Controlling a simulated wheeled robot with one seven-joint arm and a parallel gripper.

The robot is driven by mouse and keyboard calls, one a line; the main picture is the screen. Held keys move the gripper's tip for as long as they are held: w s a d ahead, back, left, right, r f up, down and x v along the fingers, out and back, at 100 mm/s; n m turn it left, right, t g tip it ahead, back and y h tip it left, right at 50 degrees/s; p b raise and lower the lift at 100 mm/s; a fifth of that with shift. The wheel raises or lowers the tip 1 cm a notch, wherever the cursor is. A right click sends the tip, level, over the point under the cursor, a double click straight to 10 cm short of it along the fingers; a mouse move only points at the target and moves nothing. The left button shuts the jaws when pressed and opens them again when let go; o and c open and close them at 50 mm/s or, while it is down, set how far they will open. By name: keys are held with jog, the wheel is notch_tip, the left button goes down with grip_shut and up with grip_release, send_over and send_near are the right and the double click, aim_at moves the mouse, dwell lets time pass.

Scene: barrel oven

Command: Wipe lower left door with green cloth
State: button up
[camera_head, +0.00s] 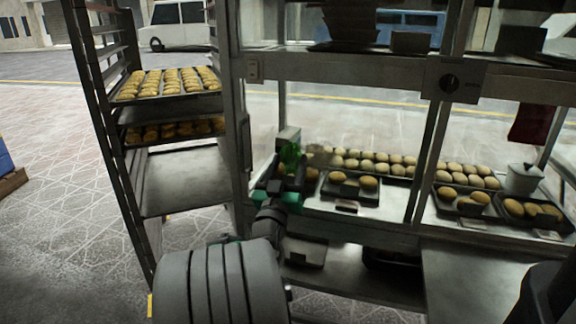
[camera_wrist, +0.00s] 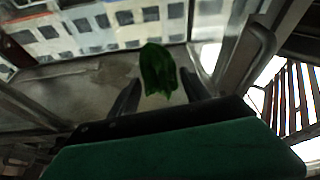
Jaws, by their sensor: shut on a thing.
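The green cloth (camera_head: 290,155) is in my gripper (camera_head: 288,164), in front of the left part of the glass display case. In the wrist view the cloth (camera_wrist: 160,72) hangs between the two dark fingers of my gripper (camera_wrist: 158,88). The lower left door (camera_head: 350,113) is a wide glass pane in a metal frame, with bread rolls behind it. A dull brownish patch (camera_head: 320,156) shows just right of the cloth. A similar brown patch (camera_wrist: 88,92) shows left of the cloth in the wrist view. I cannot tell whether the cloth touches the glass.
A tall rack (camera_head: 112,180) with trays of pastries stands close on the left. A control box with a dark knob (camera_head: 449,83) sits on the case frame. A metal shelf (camera_head: 352,275) juts out below the door.

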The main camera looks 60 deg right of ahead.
jog(key=shift+d, duration=0.25)
jog(key=s+p, duration=0.2)
jog(key=s, duration=0.2)
jog(key=shift+d, duration=0.15)
jog(key=s+p, duration=0.3)
jog(key=shift+d+r+p, duration=0.25)
jog(key=shift+d+p, duration=0.05)
jog(key=shift+d, duration=0.1)
jog(key=shift+s+f, duration=0.15)
jog(key=shift+s, duration=0.3)
jog(key=s+p, duration=0.2)
jog(key=p, duration=0.1)
jog(key=s+p, duration=0.1)
jog(key=shift+s+d+p, duration=0.15)
jog(key=shift+d+p, duration=0.1)
jog(key=shift+p, duration=0.1)
jog(key=shift+s, duration=0.35)
jog(key=shift+d+p, duration=0.1)
jog(key=shift+p, duration=0.25)
